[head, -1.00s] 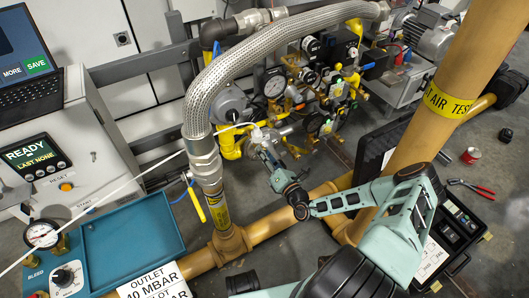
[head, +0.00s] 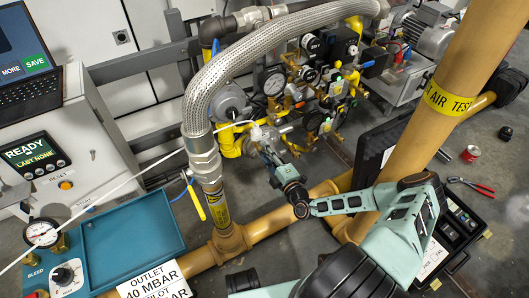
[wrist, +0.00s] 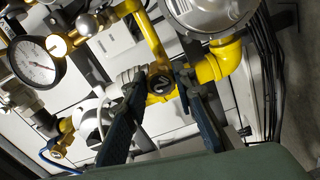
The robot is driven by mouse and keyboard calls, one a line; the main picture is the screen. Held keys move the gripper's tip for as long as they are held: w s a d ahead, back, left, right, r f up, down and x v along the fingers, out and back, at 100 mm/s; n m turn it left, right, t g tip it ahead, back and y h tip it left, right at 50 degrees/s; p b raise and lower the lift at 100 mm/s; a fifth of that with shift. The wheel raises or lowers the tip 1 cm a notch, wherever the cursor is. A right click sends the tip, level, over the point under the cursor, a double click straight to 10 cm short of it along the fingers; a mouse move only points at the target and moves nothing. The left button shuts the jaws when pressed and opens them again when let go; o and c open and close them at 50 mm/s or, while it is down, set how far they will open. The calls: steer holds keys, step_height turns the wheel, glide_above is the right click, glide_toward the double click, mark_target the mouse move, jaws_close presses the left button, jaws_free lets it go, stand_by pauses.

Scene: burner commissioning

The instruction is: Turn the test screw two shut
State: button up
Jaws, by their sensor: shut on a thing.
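My gripper (head: 262,140) reaches in among the yellow gas pipework behind the braided hose in the head view. In the wrist view my gripper (wrist: 160,84) has its two dark fingers on either side of a small dark round screw head (wrist: 160,78) with a pale mark. I take this as the test screw; no number on it can be read. The fingers are closed on it, and their tips hide its sides. It sits at a yellow pipe fitting. In the head view the screw is too small and hidden to make out.
A thin white tube (head: 130,180) runs in from the left. A grey round regulator (wrist: 212,12) and a pressure gauge (wrist: 36,60) are close by.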

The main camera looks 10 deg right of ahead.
steer(key=m+b, duration=0.1)
steer(key=m, duration=0.5)
steer(key=shift+m, duration=0.4)
stand_by(0.3)
steer(key=o, duration=1.2)
steer(key=shift+c, duration=0.2)
step_height(320, 180, up, 10)
